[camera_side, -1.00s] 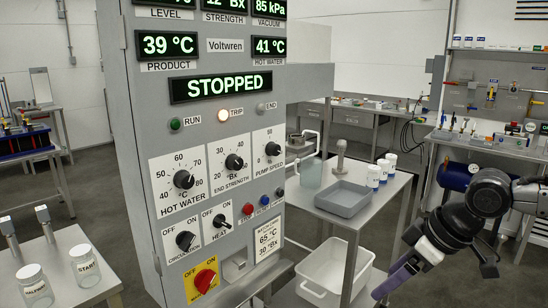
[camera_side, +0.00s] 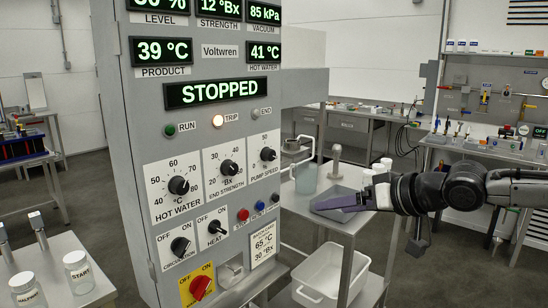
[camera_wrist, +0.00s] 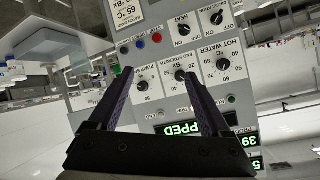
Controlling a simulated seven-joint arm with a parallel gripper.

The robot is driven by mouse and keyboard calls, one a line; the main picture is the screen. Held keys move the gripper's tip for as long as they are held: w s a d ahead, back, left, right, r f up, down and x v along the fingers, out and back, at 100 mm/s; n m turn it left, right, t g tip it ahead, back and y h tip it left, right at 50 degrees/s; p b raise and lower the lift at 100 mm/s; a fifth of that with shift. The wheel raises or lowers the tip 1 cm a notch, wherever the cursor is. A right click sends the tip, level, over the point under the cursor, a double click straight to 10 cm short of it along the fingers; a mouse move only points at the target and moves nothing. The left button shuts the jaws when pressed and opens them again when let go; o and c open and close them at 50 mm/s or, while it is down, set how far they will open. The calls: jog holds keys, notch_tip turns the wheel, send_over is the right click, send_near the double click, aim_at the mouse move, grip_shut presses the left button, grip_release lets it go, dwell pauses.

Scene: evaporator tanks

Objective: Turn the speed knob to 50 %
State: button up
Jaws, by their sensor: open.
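The pump speed knob (camera_side: 268,154) is a small black knob on a white plate at the right edge of the panel in the side view. A 50 mark stands above it; I cannot read its pointer surely. In the wrist view, where the panel is upside down, the knob (camera_wrist: 143,85) lies between my fingers, nearer the left one. My gripper (camera_side: 318,205) is open and empty, right of the panel and lower than the knob in the side view. Its two dark purple fingers (camera_wrist: 158,74) point at the panel, apart from the knob.
The end strength knob (camera_side: 228,168) and hot water knob (camera_side: 179,185) sit left of the pump knob. Red and blue buttons (camera_side: 243,214) lie below. The display (camera_side: 215,92) reads STOPPED and the TRIP lamp (camera_side: 217,121) glows. A steel trolley with a grey tray (camera_side: 325,213) stands right.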

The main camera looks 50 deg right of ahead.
jog(key=w+d+r+m+t+y, duration=0.25)
jog(key=w+r+t, duration=0.35)
jog(key=w+r, duration=0.5)
jog(key=m+h, duration=0.1)
jog(key=m, duration=0.3)
send_near(273, 156)
jog(key=w, duration=0.9)
jog(key=shift+w+a+r, duration=0.2)
jog(key=shift+w+r, duration=0.05)
grip_shut()
